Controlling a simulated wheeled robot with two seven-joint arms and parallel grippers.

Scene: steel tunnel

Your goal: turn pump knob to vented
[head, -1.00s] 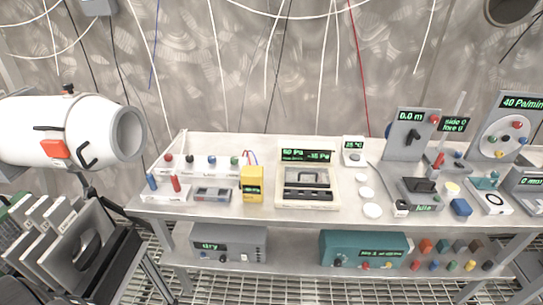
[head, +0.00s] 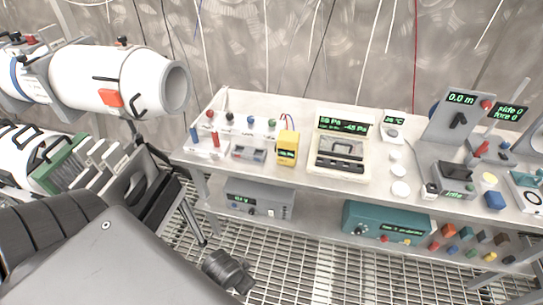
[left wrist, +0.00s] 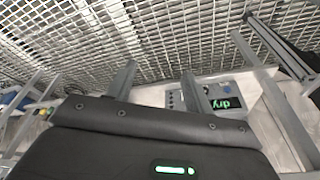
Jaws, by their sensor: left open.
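A grey box (head: 262,192) with a green display reading "dry" stands on the lower shelf in the head view, with small knobs (head: 252,211) on its front. A teal box (head: 375,214) with a green display too small to read and a few knobs stands to its right. I cannot tell which knob is the pump knob, nor its setting. In the left wrist view my left gripper (left wrist: 158,68) is open and empty, its two fingers apart. The "dry" display (left wrist: 228,103) shows upside down there, just right of the fingers. My right gripper is not in view.
The bench top (head: 225,115) above carries a yellow meter (head: 287,150), a cream case (head: 340,165) and other instruments. Coloured blocks (head: 465,232) lie on the lower shelf at right.

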